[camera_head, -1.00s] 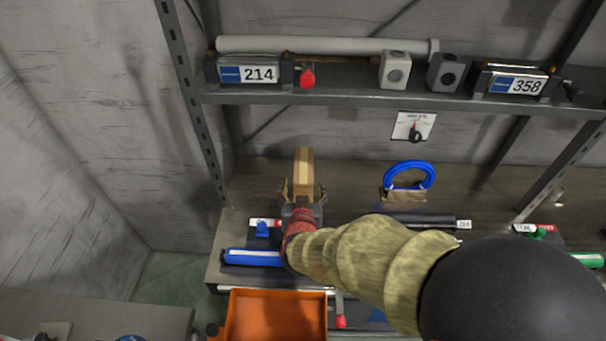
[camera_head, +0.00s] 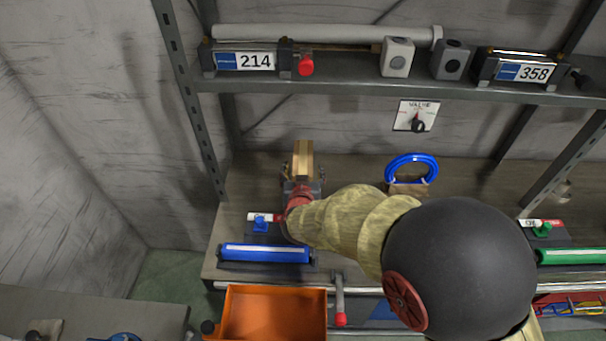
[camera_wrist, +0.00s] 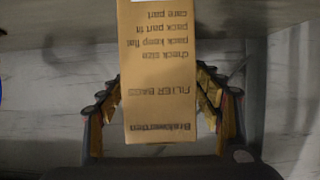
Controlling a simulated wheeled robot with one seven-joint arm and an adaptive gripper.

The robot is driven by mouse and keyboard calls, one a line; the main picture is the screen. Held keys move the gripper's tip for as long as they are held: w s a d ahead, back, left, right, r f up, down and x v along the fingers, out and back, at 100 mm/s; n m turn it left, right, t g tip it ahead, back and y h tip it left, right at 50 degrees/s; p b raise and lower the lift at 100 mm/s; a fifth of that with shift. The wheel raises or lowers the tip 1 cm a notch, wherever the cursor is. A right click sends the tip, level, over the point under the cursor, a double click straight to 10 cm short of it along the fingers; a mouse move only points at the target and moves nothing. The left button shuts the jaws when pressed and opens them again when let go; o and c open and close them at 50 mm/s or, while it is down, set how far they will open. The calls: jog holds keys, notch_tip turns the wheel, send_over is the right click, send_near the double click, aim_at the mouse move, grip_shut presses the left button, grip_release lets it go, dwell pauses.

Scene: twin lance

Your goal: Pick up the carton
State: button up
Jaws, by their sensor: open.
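The carton (camera_head: 303,160) is a tall tan box on the bench below the shelf, left of centre in the head view. In the wrist view the carton (camera_wrist: 170,75) fills the middle, with upside-down print reading "FILTER BAGS". My gripper (camera_head: 303,178) is at the carton's near end in the head view. In the wrist view my gripper (camera_wrist: 168,100) is open, one finger on each side of the carton's lower part, with a narrow gap on both sides. The carton's lower end in the head view is hidden by my gripper.
A blue hose coil (camera_head: 411,168) stands to the right on the bench. A blue cylinder (camera_head: 265,253) lies nearer, left of my arm. An orange bin (camera_head: 273,313) is at the front. The shelf (camera_head: 350,88) with numbered devices crosses above. A post (camera_head: 190,100) stands left.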

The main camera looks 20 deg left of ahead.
jog(key=shift+c, duration=1.1)
jog(key=c, duration=1.3)
jog(key=shift+c, duration=0.2)
jog(key=shift+r, duration=0.15)
